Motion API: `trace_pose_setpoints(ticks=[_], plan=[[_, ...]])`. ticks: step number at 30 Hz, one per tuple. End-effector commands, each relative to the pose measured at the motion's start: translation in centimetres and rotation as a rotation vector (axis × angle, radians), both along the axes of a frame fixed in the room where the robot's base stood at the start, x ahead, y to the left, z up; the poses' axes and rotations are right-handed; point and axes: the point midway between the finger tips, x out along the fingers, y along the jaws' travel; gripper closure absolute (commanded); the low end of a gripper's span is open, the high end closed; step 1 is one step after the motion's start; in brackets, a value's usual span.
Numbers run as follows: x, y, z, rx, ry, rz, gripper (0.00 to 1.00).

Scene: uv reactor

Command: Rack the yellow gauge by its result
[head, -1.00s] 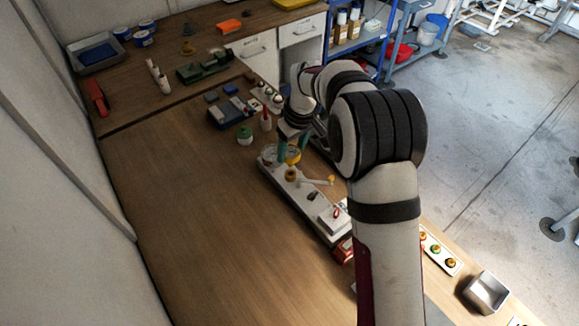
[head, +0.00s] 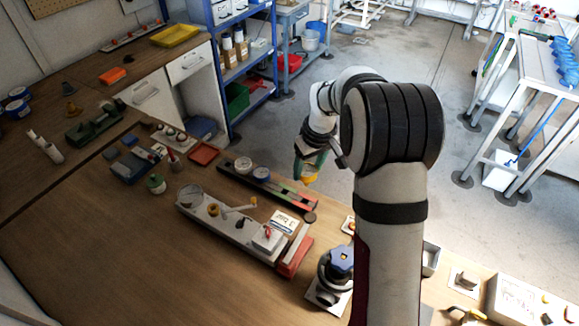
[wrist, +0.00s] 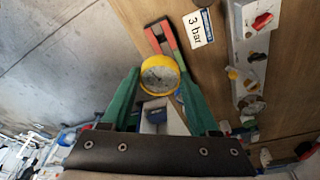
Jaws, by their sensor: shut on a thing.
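My gripper (head: 309,172) has green fingers shut on the yellow gauge (head: 308,179), held up to the right of the long rack. In the wrist view the gauge (wrist: 160,76) shows its pale round dial between the fingertips (wrist: 160,84). The dial reading is too small to tell. The long dark rack (head: 279,188) has green and red stretches; two round white-and-blue things (head: 252,170) sit at its far left end. Its red-edged end (wrist: 159,37) shows beyond the gauge in the wrist view. A "3 bar" card (wrist: 198,29) lies beside it, also visible in the head view (head: 285,222).
A long pale test fixture (head: 222,229) with a yellow-handled lever, a knob and a red switch stands left of the rack. A blue-topped device (head: 338,262) stands at the front right. A red tray (head: 203,153) lies behind.

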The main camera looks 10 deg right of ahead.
Motion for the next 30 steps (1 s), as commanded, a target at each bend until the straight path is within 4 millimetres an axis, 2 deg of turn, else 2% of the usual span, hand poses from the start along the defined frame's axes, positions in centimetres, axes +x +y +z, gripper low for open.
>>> trace_pose_setpoints(ticks=[8,15,21,30], plan=[[0.0,0.1,-0.7,-0.001,0.001,0.003,0.88],[0.0,0.1,-3.7,0.000,0.002,0.003,0.88],[0.0,0.1,-5.4,0.000,0.001,0.003,0.88],[0.0,0.1,-5.8,0.000,-0.001,0.003,0.88]])
